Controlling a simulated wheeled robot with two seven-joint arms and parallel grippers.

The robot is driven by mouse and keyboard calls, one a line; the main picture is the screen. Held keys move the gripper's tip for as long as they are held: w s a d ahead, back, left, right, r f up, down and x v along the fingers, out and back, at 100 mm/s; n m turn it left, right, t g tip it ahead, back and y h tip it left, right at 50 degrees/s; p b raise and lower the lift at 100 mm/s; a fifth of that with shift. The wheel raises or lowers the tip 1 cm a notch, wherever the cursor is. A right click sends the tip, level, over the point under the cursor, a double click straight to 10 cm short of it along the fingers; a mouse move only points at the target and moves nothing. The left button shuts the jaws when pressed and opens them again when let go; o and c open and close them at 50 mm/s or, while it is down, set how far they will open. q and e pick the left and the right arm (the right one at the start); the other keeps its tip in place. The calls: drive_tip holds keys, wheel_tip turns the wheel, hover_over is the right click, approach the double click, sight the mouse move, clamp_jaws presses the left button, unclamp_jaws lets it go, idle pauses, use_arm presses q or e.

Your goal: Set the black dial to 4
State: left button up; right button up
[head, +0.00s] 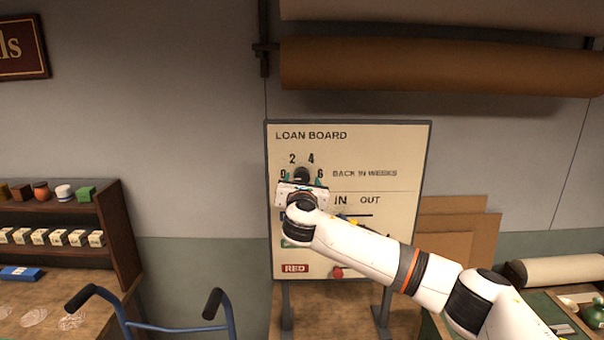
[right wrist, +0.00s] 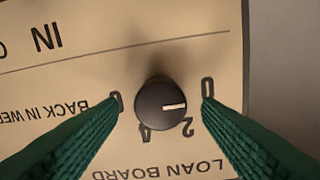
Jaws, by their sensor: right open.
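The black dial (head: 301,173) sits near the top of the cream loan board (head: 400,144), with the numbers 0, 2, 4 and 6 around it. In the right wrist view, which shows the board upside down, the round dial (right wrist: 160,98) has a white pointer mark aimed close to the 0, away from the 4 (right wrist: 146,133). My right gripper (head: 302,182) is at the board, open, with its green fingers on either side of the dial. In the wrist view the gripper (right wrist: 161,100) shows a gap between each fingertip and the dial. My left gripper is out of view.
Lower on the board are a slider row by IN and OUT, a red label (head: 295,268) and a red knob (head: 338,272), partly behind my right arm. A blue frame with black grips (head: 212,303) stands at lower left. A shelf (head: 125,240) of goods is farther left.

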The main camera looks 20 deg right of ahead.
drive_tip(key=shift+w+d, duration=0.1)
drive_tip(key=shift+w, duration=0.35)
drive_tip(key=c, duration=1)
